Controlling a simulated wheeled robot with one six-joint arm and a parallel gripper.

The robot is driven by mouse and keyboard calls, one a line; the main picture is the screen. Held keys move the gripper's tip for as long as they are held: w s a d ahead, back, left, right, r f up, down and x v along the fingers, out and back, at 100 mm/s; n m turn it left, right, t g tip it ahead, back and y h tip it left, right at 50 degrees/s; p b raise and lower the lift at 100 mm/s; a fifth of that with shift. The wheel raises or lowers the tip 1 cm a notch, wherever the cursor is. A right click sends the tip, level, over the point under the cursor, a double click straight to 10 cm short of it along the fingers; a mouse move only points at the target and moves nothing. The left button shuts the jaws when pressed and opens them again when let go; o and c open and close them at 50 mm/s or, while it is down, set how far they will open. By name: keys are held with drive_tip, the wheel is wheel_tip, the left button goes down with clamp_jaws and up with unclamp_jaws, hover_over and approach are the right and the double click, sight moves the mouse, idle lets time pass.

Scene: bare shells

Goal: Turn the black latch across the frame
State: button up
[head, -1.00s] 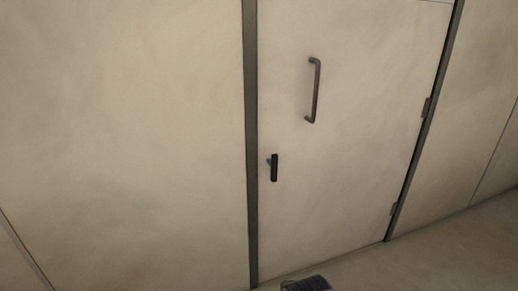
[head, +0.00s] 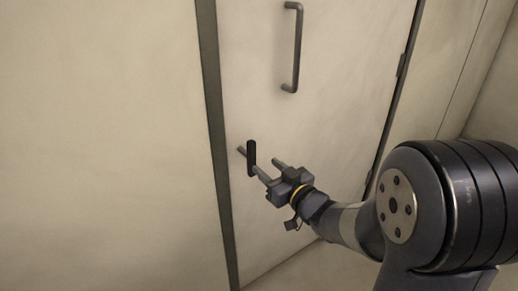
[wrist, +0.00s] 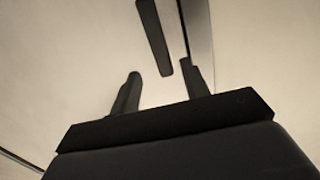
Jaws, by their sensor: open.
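The black latch (head: 252,157) is a short dark bar on the pale door (head: 320,130), standing upright close to the door's left edge. The grey frame strip (head: 212,110) runs just to its left, and the latch does not lie across it. A short grey stub shows beside the latch. My gripper (head: 266,165) is open and empty at the lower right of the latch, its fingers pointing at the door. In the wrist view the latch (wrist: 153,35) lies ahead, its near end between the two fingertips (wrist: 163,82). I cannot tell whether a finger touches it.
A long grey pull handle (head: 293,47) is fixed to the door above the latch. A hinge (head: 402,65) shows on the door's right edge. Plain wall (head: 100,130) lies left of the frame. My arm covers the lower right.

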sight(253, 156)
drive_tip(key=b+x, duration=0.1)
drive_tip(key=x, duration=0.9)
drive_tip(key=shift+w+a, duration=0.1)
drive_tip(key=shift+a, duration=0.15)
drive_tip(key=shift+c, duration=0.5)
clamp_jaws()
